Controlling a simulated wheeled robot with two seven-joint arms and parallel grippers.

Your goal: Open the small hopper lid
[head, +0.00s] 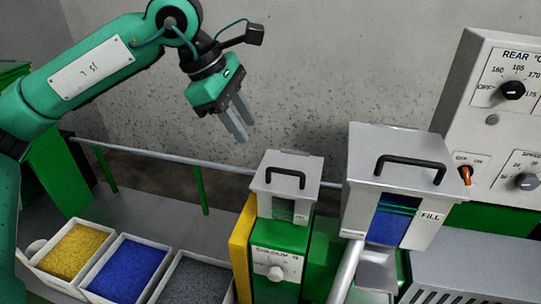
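The small hopper (266,206) is a grey box on a green feeder body. Its grey lid (262,179), with a black bar handle (286,173), lies shut on top. My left gripper (244,138) is up and to the left of this lid, in the air and touching nothing. Its two grey fingers point down and to the right, with a small gap and nothing between them, so it looks open. My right gripper is not in view.
A larger hopper (354,208) marked FILL, with its own black handle, stands close on the right. A control panel (482,70) with knobs is at the far right. A grey rail (160,155) runs behind. Bins of yellow (75,250), blue (127,270) and grey (192,283) pellets sit lower left.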

